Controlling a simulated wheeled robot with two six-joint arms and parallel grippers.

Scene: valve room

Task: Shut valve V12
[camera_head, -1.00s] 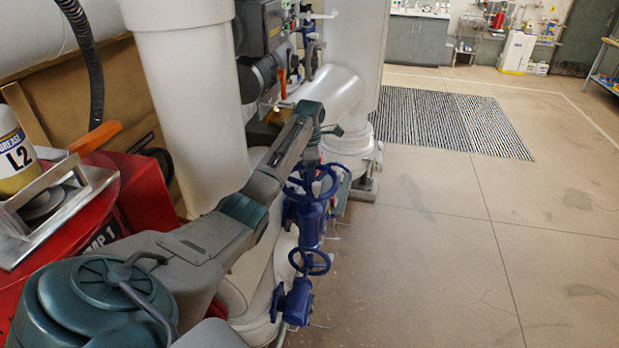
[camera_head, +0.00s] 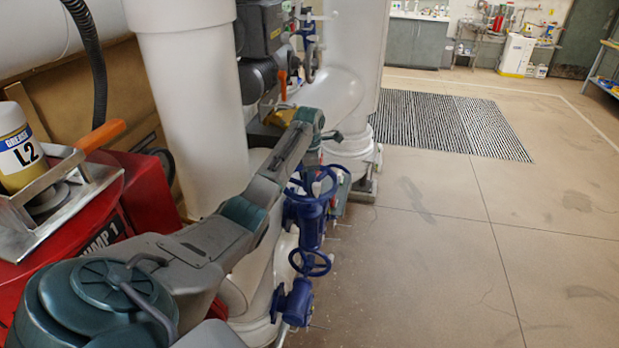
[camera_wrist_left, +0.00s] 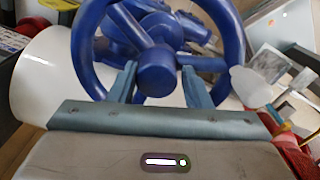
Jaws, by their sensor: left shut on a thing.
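A blue handwheel (camera_head: 313,182) on a blue valve stands below the end of my left arm in the head view. It fills the upper part of the left wrist view, with its rim (camera_wrist_left: 235,50), hub and spokes close up. My left gripper (camera_wrist_left: 160,80) has its two teal fingers on either side of the hub, shut on the handwheel. In the head view its fingers are hard to make out. No V12 label is readable. My right gripper is not in view.
A second blue handwheel (camera_head: 311,262) sits just below and nearer. A white vertical pipe (camera_head: 190,110) and a red pump unit (camera_head: 145,190) with a grease can (camera_head: 20,150) crowd the left. The floor (camera_head: 430,260) at right is clear, with a grating (camera_head: 440,120) beyond.

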